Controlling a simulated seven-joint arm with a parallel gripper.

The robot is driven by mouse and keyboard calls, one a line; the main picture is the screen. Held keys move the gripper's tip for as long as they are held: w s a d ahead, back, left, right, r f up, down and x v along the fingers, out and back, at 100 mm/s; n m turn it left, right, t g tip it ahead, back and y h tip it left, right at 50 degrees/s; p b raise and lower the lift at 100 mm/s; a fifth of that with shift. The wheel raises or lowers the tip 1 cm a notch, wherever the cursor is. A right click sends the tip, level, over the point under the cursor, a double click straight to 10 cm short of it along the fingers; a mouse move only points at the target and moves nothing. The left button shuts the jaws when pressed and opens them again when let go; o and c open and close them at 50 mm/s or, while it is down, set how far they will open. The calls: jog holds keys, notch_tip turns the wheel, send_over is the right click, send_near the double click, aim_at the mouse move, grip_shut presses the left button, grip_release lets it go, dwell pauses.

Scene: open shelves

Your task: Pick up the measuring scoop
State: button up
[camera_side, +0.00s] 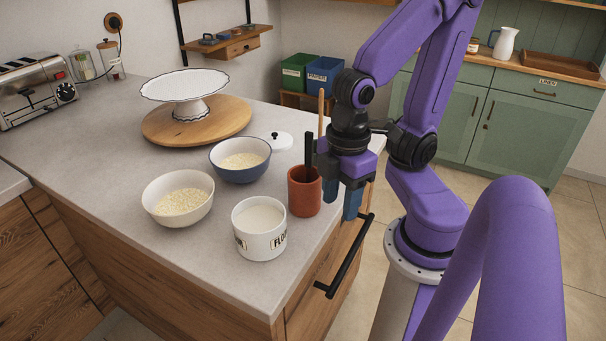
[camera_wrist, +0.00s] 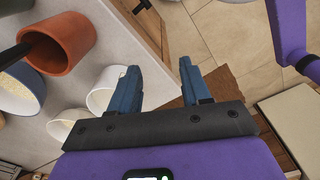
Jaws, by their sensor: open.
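I cannot make out a measuring scoop for certain in either view. A terracotta crock (camera_side: 304,196) stands near the counter's right edge with a dark, flat-looking handle (camera_side: 308,150) rising from it. The crock also shows at the upper left of the wrist view (camera_wrist: 62,42); what the handle belongs to is hidden inside. My gripper (camera_side: 341,198) points down just right of the crock, by the counter's edge. Its blue fingers are apart and empty in the wrist view (camera_wrist: 159,68). A pale wooden handle (camera_side: 321,112) shows behind the crock, partly hidden by my wrist.
A white flour canister (camera_side: 259,243), a white bowl (camera_side: 177,213) and a blue bowl (camera_side: 240,175) stand left of the crock. A white lid (camera_side: 279,143) lies behind it. A cake stand (camera_side: 186,86) is farther back. A black drawer handle (camera_side: 346,262) juts below the counter edge.

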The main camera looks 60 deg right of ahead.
jog(key=shift+o, duration=0.2)
dwell(0.5)
jog(key=n+h, duration=0.5)
send_near(308, 149)
jog(key=x, duration=0.4)
jog(key=shift+w+d+r, duration=0.1)
jog(key=shift+w+d, duration=0.05)
jog(key=shift+d, duration=0.15)
jog(key=shift+a+x, duration=0.15)
jog(key=shift+x, duration=1.3)
jog(key=shift+a+x, duration=0.1)
jog(key=shift+x, duration=1.4)
jog(key=shift+a, duration=0.1)
grip_shut()
